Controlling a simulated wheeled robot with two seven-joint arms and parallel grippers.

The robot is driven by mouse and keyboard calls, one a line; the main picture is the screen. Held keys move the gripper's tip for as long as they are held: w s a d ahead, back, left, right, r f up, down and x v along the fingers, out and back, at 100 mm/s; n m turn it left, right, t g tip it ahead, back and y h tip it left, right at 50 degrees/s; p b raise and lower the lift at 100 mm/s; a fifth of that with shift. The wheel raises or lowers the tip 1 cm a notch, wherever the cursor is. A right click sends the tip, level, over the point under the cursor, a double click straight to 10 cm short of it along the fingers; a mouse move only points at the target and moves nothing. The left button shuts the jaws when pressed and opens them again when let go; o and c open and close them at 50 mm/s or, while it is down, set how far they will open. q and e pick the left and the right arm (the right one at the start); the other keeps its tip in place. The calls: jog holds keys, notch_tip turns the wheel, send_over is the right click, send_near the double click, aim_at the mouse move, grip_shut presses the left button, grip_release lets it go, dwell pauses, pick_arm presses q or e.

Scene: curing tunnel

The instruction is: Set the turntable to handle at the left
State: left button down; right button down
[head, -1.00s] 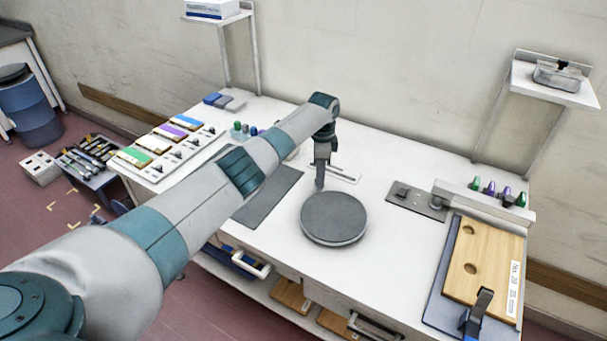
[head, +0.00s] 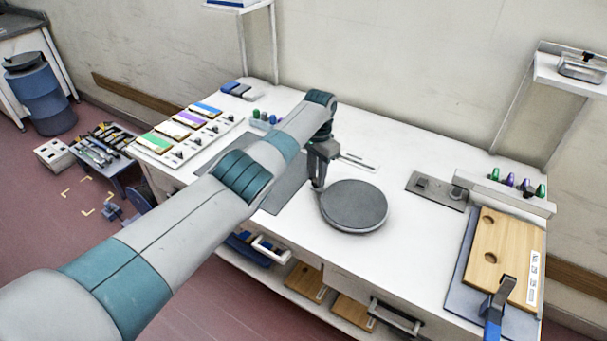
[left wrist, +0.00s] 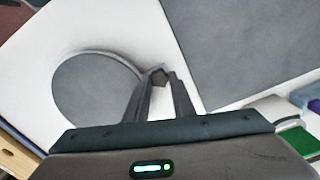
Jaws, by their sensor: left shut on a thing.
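The turntable (head: 354,205) is a round grey disc lying flat on the white bench; it also shows in the left wrist view (left wrist: 95,92). My left gripper (head: 318,184) points down at the disc's left rim. In the left wrist view the left gripper (left wrist: 158,76) has its fingers close together at the rim, shut on a small dark piece, the turntable handle (left wrist: 157,77). The handle is mostly hidden by the fingers in the head view. My right gripper is not in view.
A dark grey mat (head: 283,185) lies left of the turntable. A wooden board (head: 503,258) with a clamp is at the bench's right end. A metal plate (head: 436,190) lies behind it. Colored cards and a row of small parts are at the left.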

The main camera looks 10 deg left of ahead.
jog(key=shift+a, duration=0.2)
pick_arm(q)
jog(key=c, duration=1.5)
grip_release()
jog(key=shift+s+a, duration=0.1)
jog(key=shift+s, duration=0.05)
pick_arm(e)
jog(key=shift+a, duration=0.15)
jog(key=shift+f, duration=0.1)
pick_arm(q)
jog(key=shift+r, duration=0.85)
notch_tip(320, 180, up, 16)
jog(key=b, duration=0.3)
jog(key=shift+b, duration=0.4)
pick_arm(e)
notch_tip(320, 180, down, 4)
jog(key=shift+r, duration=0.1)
pick_arm(q)
jog(key=shift+f, duration=0.1)
